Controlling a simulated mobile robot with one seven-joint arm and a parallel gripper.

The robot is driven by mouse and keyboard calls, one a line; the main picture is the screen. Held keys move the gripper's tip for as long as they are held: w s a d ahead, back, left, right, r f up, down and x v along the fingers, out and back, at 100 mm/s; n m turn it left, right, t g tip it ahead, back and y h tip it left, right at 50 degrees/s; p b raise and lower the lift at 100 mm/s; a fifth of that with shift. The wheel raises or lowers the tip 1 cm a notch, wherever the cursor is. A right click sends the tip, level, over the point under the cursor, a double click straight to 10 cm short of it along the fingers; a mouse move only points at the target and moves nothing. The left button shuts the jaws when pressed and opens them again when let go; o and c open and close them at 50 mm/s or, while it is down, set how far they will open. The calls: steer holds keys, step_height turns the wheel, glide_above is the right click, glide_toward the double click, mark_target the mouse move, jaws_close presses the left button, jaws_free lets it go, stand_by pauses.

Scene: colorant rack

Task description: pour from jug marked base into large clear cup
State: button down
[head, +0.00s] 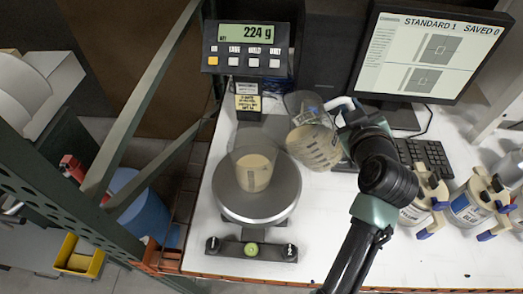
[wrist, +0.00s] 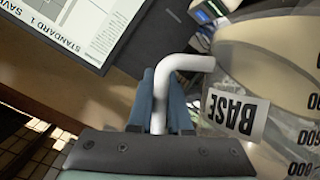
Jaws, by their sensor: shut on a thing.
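The jug marked base (head: 316,143) is clear with a white handle and holds cream liquid. It is tilted, its top leaning left toward the large clear cup (head: 254,165). The cup stands upright on the round scale pan (head: 257,208) with cream liquid in its lower part. My gripper (head: 352,118) is shut on the jug's handle to the right of the cup. In the wrist view, my gripper's fingers (wrist: 160,105) close around the white handle (wrist: 182,62), and the BASE label shows on the jug (wrist: 285,75). I cannot make out a stream between jug and cup.
The scale display (head: 248,36) reads 224 g. A monitor (head: 425,50) and keyboard (head: 425,152) stand behind and right. Colorant containers (head: 470,205) line the right side. A green rack post (head: 140,100) stands left.

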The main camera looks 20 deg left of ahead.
steer(key=shift+w+d+f+m+g+y+b, duration=1.15)
steer(key=shift+f+m+b, duration=1.05)
steer(key=shift+f+b, duration=3.05)
steer(key=shift+s+d+r+t+p, duration=0.2)
steer(key=shift+r+p, duration=0.65)
steer(key=shift+p, duration=0.35)
steer(key=shift+s+d+r+t+p, duration=0.1)
steer(key=shift+d+r+p, duration=0.1)
steer(key=shift+r+p, duration=0.8)
